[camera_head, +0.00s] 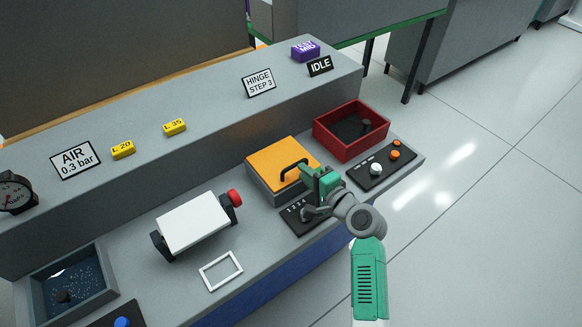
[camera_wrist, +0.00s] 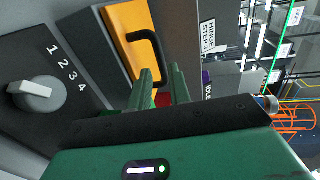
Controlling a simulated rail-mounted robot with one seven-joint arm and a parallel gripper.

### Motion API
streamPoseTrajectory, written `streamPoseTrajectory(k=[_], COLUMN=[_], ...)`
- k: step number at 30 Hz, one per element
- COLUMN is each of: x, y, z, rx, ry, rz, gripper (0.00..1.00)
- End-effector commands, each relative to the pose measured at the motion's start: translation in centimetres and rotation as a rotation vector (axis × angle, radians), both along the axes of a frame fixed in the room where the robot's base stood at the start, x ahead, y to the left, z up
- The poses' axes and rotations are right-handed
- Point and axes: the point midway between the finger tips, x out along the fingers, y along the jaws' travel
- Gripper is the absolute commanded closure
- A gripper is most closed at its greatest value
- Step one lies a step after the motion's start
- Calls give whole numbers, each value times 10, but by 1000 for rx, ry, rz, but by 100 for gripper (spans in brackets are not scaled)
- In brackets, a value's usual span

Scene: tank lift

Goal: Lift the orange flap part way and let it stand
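The orange flap (camera_head: 278,156) lies flat on top of a grey box, with a black bar handle (camera_head: 286,176) on it. The flap (camera_wrist: 122,22) and its handle (camera_wrist: 152,42) also show at the top of the wrist view. My gripper (camera_head: 306,174) is at the handle's right end, close above the box's edge. In the wrist view my gripper's two green fingers (camera_wrist: 162,82) are apart, with the handle's near end seen at the gap between them. I cannot tell whether they touch it.
A dial panel marked 1 to 4 (camera_wrist: 75,62) with a grey knob (camera_wrist: 36,94) lies in front of the box. A red bin (camera_head: 338,148) and a button panel (camera_head: 376,178) stand to the right. A white block (camera_head: 192,224) with a red knob stands left. A sign reads HINGE STEP 3 (camera_head: 259,83).

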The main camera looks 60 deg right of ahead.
Motion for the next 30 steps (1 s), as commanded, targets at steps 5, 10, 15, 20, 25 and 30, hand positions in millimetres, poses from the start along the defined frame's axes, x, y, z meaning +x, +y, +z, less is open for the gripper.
streamPoseTrajectory(k=[5,10,15,20,25,30], x=[32,54,61,62,61,62], y=[-15,-26,-29,-29,-29,-29], z=[-10,-14,-13,-13,-13,-13], rx=[-1,-2,-3,-4,-4,-4], ry=[-1,1,2,2,2,3], rz=[3,3,3,3,3,3], gripper=[81,81,81,81,100,100])
